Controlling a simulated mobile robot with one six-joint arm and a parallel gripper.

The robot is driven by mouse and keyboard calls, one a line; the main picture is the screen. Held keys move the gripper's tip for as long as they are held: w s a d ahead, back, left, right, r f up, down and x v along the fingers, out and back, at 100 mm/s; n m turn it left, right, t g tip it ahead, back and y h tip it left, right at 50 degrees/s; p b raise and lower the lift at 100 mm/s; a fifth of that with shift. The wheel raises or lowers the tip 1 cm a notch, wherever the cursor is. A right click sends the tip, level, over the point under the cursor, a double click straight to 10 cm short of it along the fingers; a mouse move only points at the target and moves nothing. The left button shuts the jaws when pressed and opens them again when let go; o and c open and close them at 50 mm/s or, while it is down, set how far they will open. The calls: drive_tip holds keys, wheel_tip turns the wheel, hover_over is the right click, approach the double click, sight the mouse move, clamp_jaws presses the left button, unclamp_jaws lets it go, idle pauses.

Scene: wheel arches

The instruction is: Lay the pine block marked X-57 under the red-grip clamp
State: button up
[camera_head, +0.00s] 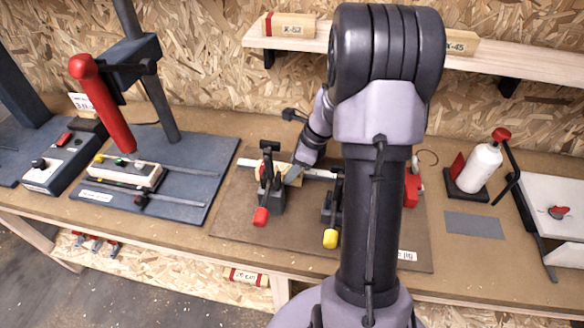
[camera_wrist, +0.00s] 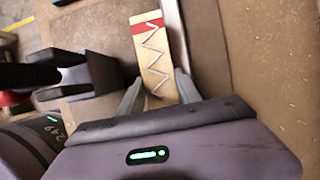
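A pine block (camera_wrist: 153,55) with a red end band and a zigzag line lies on the board beside a pale rail, in the wrist view. No X-57 label can be read on it. My gripper (camera_wrist: 160,82) has one finger on each side of the block's near end, with slim gaps. In the head view, the red-grip clamp (camera_head: 262,214) stands on the board, with a bit of the block (camera_head: 272,148) showing behind it. My gripper (camera_head: 293,173) is just right of that clamp. The clamp's dark body (camera_wrist: 92,72) is left of the block in the wrist view; its pad contact is hidden.
A yellow-grip clamp (camera_head: 330,236) stands to the right on the same board (camera_head: 232,222). Other pine blocks sit on the wall shelf (camera_head: 290,26) and below the bench (camera_head: 246,276). A red-handled press (camera_head: 104,105) is left; a white bottle (camera_head: 479,168) is right.

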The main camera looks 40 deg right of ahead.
drive_tip(key=o, duration=0.4)
drive_tip(key=shift+o, duration=0.2)
drive_tip(key=shift+r, duration=0.15)
